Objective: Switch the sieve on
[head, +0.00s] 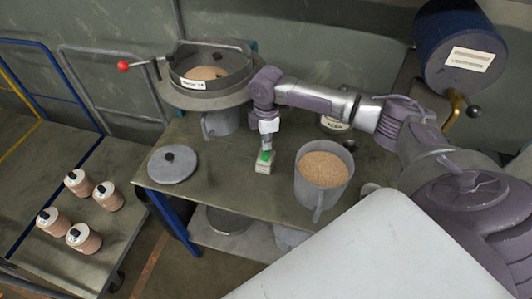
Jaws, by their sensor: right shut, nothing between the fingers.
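The sieve (178,95) is a round grey drum with a labelled front and tan granular material inside, at the back of the table. A small pale switch box with a green button (265,157) stands on the table in front of it. My right gripper (267,146) points down at the green button from just above, shut and empty. Its tips are at or very near the button; I cannot tell if they touch it. My left gripper is not in view.
A grey jug (309,192) of tan grains stands right of the switch box. A round grey lid (172,168) lies to its left. A blue drum (447,45) is at upper right. Several capped jars (83,239) stand on a cart at left.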

